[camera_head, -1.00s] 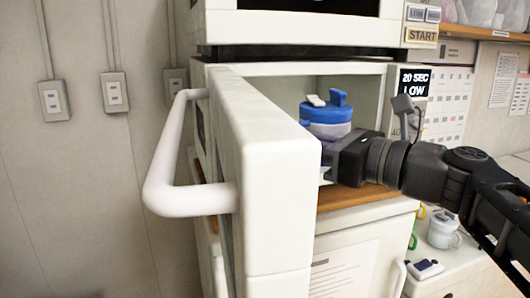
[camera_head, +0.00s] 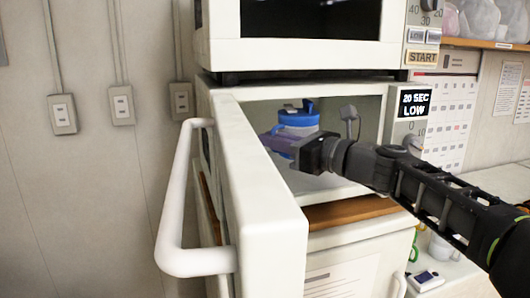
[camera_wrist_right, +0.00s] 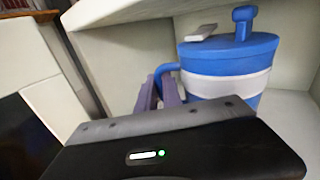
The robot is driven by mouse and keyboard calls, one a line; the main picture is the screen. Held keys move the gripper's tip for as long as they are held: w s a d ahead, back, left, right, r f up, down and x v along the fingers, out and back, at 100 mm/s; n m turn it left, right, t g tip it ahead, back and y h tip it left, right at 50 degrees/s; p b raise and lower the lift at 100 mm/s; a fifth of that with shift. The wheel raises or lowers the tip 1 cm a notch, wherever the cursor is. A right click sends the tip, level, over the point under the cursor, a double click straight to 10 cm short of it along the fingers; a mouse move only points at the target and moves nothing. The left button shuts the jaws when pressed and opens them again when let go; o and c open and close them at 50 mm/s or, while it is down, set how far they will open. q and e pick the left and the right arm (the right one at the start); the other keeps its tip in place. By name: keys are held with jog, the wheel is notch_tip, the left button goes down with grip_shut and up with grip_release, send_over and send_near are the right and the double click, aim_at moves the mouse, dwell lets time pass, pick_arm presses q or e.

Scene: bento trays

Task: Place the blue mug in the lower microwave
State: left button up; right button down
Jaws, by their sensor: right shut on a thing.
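The blue mug (camera_head: 298,119) has a blue lid and a pale band, and it is upright inside the lower microwave (camera_head: 372,118). In the right wrist view the mug (camera_wrist_right: 228,66) shows close up, with its blue handle toward the gripper. My right gripper (camera_head: 277,141) reaches into the open microwave from the right, its purple fingers at the mug's left side. In the right wrist view the fingers (camera_wrist_right: 160,93) are shut on the handle. The black gripper body hides the mug's base, so I cannot tell whether it touches the microwave floor. My left gripper is out of view.
The lower microwave's white door (camera_head: 262,195) stands open toward me, with a thick handle (camera_head: 170,205) at its left. An upper microwave (camera_head: 312,50) sits directly above. A wooden shelf edge (camera_head: 350,212) lies below the opening. Wall switches (camera_head: 62,113) are at the left.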

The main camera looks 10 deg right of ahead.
jog(key=w+f, duration=0.2)
jog(key=w, duration=0.1)
jog(key=w+f+p, duration=0.1)
jog(key=w, duration=0.1)
jog(key=shift+w+a, duration=0.25)
notch_tip(320, 180, down, 3)
jog(key=shift+r, duration=0.2)
jog(key=shift+f, duration=0.35)
jog(key=shift+w+f, duration=0.15)
jog(key=shift+f, duration=0.05)
